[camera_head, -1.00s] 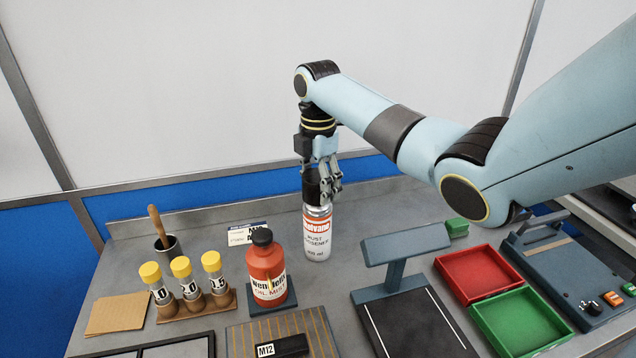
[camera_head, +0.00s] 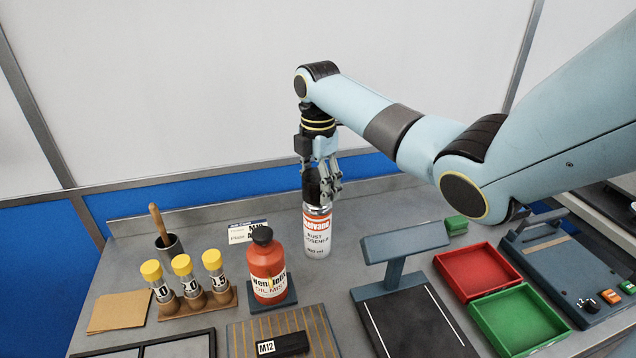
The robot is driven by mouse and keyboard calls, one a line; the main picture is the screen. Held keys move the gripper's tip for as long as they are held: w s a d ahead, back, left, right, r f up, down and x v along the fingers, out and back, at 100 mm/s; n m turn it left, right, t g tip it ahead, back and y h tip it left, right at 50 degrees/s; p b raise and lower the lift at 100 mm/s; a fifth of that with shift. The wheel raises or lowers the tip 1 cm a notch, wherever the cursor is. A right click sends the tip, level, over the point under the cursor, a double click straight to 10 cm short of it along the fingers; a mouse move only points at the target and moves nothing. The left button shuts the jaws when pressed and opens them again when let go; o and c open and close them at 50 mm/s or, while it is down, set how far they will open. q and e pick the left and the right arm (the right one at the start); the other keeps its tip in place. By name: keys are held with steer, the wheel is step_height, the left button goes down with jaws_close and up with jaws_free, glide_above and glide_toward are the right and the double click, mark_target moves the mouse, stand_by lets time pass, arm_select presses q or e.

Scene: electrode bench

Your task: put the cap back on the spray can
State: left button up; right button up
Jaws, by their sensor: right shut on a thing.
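My left gripper is not in view.
A red oil bottle (camera_head: 266,268) stands close left of the can. Yellow-capped tubes (camera_head: 183,276) and a brush pot (camera_head: 168,246) are further left. A grey T-shaped stand (camera_head: 396,262), a red tray (camera_head: 470,268) and a green tray (camera_head: 519,318) are at right.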

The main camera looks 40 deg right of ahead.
steer(key=shift+p, duration=0.35)
stand_by(0.5)
steer(key=o, duration=0.9)
steer(key=shift+o, duration=0.2)
steer(key=shift+o, duration=0.7)
steer(key=shift+r, duration=0.1)
